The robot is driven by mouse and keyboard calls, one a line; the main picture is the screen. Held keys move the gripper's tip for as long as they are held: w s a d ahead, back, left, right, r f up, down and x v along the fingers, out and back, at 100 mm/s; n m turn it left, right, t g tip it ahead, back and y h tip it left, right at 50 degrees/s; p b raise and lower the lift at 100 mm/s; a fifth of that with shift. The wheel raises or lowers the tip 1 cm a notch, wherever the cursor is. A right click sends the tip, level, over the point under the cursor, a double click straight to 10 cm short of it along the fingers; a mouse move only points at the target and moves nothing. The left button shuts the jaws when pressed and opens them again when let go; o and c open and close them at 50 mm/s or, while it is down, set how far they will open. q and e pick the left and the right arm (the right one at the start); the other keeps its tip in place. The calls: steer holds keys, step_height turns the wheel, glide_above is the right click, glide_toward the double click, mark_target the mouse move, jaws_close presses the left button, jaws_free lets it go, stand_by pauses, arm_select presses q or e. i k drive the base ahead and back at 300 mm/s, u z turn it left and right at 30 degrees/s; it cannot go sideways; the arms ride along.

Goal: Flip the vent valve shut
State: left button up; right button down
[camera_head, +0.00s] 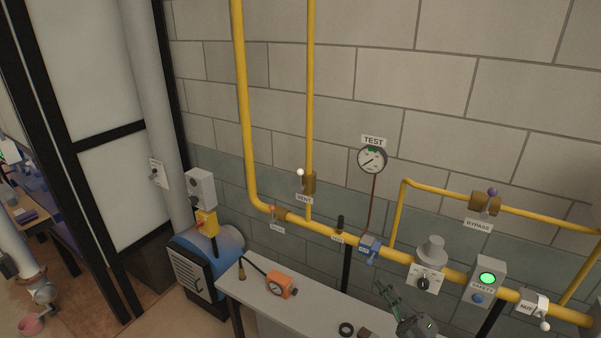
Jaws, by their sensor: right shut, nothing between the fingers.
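The vent valve (309,183) is a brass body on the thin vertical yellow pipe, above a "VENT" label (304,198). Its lever ends in a white ball (300,172) that shows just left of the valve's upper part. Whether the lever lies along or across the pipe is hard to tell at this size. My right gripper (382,289) is shut and empty at the bottom, over the bench's right part. It is well below and to the right of the vent valve and apart from it. My left gripper is out of view.
A grey bench (258,300) holds an orange instrument (281,285) and a black ring (346,329). A main yellow pipe crosses the wall with a blue fitting (369,249), a safety box (486,280) and a bypass valve (485,204). A gauge (371,159) hangs under "TEST". Space before the vent valve is clear.

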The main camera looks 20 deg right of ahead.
mark_target(300, 189)
steer(key=i, duration=1.35)
